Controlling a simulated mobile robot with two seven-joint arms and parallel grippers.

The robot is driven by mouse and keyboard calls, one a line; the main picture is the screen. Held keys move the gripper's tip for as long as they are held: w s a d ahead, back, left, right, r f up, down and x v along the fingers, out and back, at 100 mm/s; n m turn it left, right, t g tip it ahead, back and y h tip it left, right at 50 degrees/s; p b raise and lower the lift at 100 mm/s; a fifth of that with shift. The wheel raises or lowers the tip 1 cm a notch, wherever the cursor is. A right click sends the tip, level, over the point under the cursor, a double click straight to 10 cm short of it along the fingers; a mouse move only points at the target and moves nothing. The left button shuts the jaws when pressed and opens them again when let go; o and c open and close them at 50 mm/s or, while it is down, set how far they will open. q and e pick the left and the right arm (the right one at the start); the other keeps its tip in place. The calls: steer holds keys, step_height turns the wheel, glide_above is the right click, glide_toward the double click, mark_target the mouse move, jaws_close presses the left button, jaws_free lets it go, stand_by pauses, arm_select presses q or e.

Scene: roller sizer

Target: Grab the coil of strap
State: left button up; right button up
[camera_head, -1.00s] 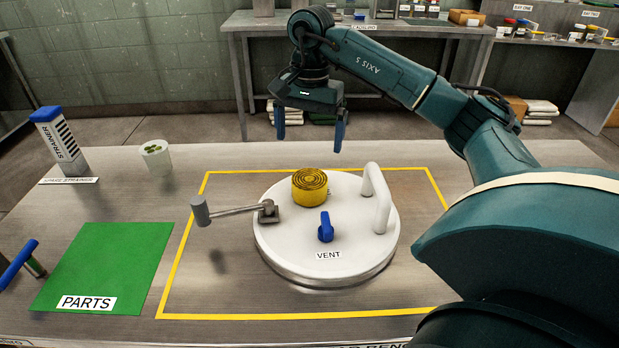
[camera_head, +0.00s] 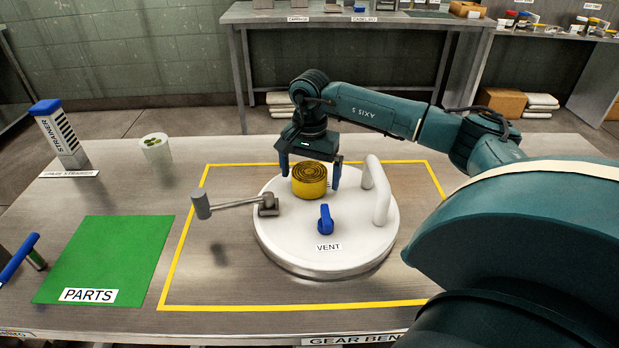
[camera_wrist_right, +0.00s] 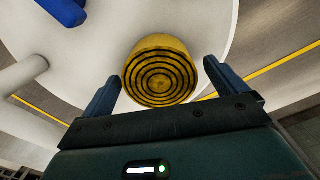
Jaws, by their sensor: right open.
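The coil of strap (camera_head: 310,181) is a yellow roll with a dark spiral on its top face. It lies on the white round lid (camera_head: 290,245) marked VENT. My right gripper (camera_head: 310,180) is open, with one blue finger on each side of the coil in the head view. In the right wrist view the coil (camera_wrist_right: 160,75) sits just ahead of the gap between the fingertips of the gripper (camera_wrist_right: 158,80). Whether a finger touches it I cannot tell. My left gripper is not in view.
The lid carries a blue vent knob (camera_head: 325,220), a white handle (camera_head: 381,200) and a grey lever (camera_head: 230,205). A green PARTS mat (camera_head: 105,255), a white cup (camera_head: 156,149) and a strainer box (camera_head: 60,138) stand left.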

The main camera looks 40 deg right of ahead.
steer(key=shift+f, duration=0.15)
steer(key=c, duration=1.1)
